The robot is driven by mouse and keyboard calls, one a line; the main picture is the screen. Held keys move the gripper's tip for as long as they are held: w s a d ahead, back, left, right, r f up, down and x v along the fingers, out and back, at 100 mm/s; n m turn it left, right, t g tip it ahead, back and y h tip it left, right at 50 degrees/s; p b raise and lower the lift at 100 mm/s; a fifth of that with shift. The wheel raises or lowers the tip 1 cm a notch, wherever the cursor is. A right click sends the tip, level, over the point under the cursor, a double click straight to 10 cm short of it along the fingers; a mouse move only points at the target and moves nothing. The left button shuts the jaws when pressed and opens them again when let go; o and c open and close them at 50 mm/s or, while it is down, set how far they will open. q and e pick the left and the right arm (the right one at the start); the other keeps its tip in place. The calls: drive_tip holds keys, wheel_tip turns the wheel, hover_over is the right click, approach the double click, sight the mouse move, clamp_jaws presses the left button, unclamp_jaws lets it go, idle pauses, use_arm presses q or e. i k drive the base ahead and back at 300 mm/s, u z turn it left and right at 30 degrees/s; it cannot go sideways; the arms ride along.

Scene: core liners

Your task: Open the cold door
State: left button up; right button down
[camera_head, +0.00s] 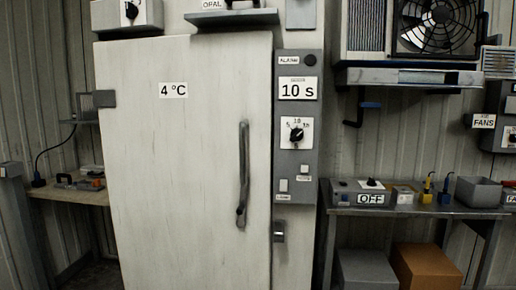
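The cold door (180,170) is a tall pale panel labelled "4 °C" in the left half of the head view. It looks shut against its frame. A small metal latch piece (279,231) sits on the frame just right of the door. Neither of my grippers shows in this view.
A control panel (297,130) reading "10 s" is right of the door. A bench (425,210) with an "OFF" box (370,198) is at right, with a grey box (366,270) and brown box (425,267) beneath. A side table (70,193) is at left.

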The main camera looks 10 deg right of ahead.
sight(186, 121)
drive_tip(key=z, duration=0.5)
drive_tip(key=i, duration=1.25)
